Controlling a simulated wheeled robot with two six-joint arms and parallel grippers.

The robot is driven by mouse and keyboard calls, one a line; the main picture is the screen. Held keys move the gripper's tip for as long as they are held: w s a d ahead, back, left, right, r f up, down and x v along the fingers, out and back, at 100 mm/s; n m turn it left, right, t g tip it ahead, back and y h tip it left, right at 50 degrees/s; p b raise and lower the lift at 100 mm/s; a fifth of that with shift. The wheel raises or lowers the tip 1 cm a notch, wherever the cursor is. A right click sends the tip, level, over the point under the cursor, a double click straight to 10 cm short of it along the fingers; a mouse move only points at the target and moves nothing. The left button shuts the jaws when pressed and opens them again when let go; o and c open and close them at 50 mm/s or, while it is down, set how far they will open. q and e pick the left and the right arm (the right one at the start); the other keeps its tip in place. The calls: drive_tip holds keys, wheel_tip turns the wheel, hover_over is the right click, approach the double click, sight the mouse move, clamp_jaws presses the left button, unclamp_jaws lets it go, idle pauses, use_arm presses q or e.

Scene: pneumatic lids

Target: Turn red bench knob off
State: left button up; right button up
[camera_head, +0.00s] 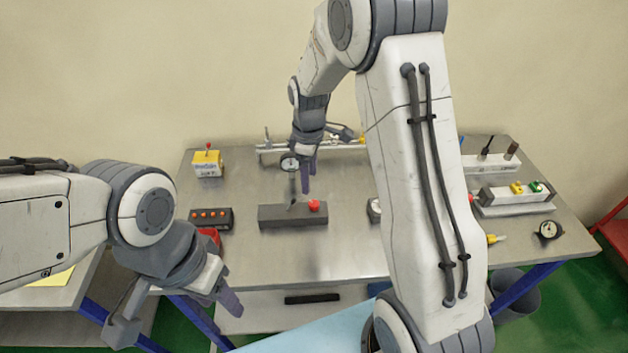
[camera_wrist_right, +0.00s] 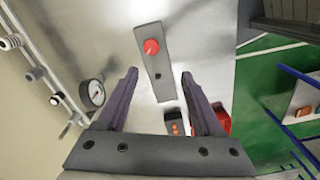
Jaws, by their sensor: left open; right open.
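The red bench knob (camera_head: 314,206) is a round red cap at the right end of a dark grey block (camera_head: 272,217) lying on the metal bench. In the right wrist view the knob (camera_wrist_right: 151,47) shows from above, beyond my fingertips. My right gripper (camera_head: 303,185) is open and empty, pointing down over the bench just behind the block. My left gripper (camera_head: 222,295) is open and empty at the bench's front left edge. The knob's turned position cannot be told.
A dial gauge (camera_head: 289,163) stands close behind the block, by my right gripper. A box with orange buttons (camera_head: 210,218) and a red object (camera_head: 210,234) lie left. My right arm hides part of the bench's right side.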

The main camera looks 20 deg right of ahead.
sight(315, 204)
drive_tip(key=f+p, duration=0.1)
drive_tip(key=f, duration=0.2)
drive_tip(key=d+f+p, duration=0.1)
drive_tip(key=f, duration=0.3)
drive_tip(key=w+d+f+p, duration=0.1)
drive_tip(key=f, duration=0.3)
use_arm(q)
wheel_tip(315, 204, up, 4)
drive_tip(key=shift+r, duration=0.1)
use_arm(e)
clamp_jaws()
